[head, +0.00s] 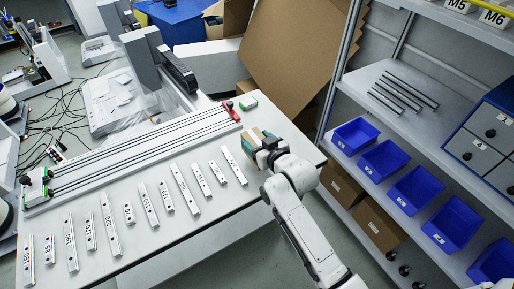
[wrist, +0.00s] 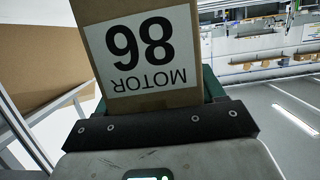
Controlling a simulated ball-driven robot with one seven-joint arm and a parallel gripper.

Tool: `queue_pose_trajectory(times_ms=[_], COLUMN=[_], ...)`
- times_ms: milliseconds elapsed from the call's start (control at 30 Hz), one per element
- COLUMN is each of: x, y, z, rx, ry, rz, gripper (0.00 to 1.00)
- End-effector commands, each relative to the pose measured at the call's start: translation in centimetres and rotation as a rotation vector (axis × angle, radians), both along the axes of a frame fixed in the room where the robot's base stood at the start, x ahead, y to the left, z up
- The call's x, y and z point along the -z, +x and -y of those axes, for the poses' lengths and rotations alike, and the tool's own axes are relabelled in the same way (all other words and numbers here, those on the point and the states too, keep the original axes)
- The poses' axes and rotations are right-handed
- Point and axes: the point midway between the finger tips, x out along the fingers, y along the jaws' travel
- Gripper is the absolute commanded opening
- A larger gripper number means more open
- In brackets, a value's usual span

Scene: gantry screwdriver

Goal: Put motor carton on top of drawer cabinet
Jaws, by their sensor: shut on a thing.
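The motor carton (wrist: 150,45) is a brown box that fills the top middle of the wrist view. Its white label reads "MOTOR 86" upside down. In the head view the carton (head: 250,138) shows small and partly hidden by my gripper (head: 262,145), at the right end of the white table. My gripper (wrist: 155,95) is shut on the carton, with a dark green finger at each side. I cannot tell whether the carton touches the table. The drawer cabinet (head: 483,140), blue with grey drawers and black knobs, stands on the shelf at the right and is cut off by the frame edge.
The white table (head: 215,225) carries several numbered rails (head: 185,188) and a long gantry frame (head: 130,150). The shelf unit (head: 405,90) holds thin dark rods left of the cabinet. Blue bins (head: 410,190) and cardboard boxes (head: 380,220) sit below. A shelf upright (head: 340,75) stands between table and shelves.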

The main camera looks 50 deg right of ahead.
Motion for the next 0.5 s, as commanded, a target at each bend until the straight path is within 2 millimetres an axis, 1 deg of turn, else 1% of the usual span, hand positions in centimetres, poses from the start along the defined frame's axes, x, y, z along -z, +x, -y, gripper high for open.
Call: queue_pose_trajectory(times_ms=[67,100,200,300,500], x=[0.3,1.0,2.3,3.0,3.1], y=[0.6,0.5,0.5,0.5,0.5], z=[0.3,0.2,0.2,0.2,0.2], rx=[0.001,0.001,0.001,0.001,0.0], ry=[-0.003,-0.002,-0.002,-0.003,-0.003], rz=[0.005,0.003,0.003,0.004,0.006], gripper=[0.0,0.0,0.0,0.0,0.0])
